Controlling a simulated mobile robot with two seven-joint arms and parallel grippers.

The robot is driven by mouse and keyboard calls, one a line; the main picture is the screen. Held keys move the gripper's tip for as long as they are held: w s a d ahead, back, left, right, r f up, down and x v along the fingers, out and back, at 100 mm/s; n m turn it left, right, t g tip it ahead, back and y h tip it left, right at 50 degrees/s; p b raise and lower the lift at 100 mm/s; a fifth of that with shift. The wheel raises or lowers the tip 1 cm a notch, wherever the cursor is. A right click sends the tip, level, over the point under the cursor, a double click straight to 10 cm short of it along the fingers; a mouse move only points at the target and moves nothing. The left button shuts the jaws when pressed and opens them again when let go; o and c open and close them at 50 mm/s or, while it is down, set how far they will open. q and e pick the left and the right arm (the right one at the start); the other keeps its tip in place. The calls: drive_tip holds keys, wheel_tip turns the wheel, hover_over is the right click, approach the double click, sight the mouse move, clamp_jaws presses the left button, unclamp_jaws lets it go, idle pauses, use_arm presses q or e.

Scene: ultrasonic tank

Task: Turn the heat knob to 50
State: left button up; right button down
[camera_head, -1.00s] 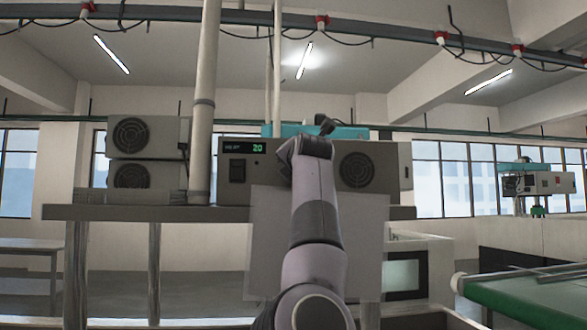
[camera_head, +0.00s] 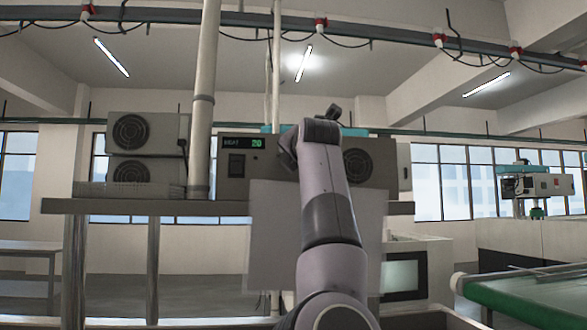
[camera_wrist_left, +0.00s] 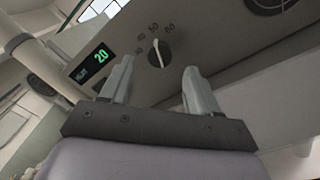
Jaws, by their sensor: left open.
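The heat knob (camera_wrist_left: 158,53) is a round dial with a white pointer on the grey control panel, in the left wrist view.
The grey panel unit (camera_head: 237,185) stands on a shelf (camera_head: 150,207), with a dark switch (camera_head: 237,165) under the display and a fan grille (camera_head: 357,165) at right. A pale vertical pipe (camera_head: 203,100) stands left of it.

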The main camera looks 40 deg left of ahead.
use_arm(q)
drive_tip(key=shift+v, duration=1.45)
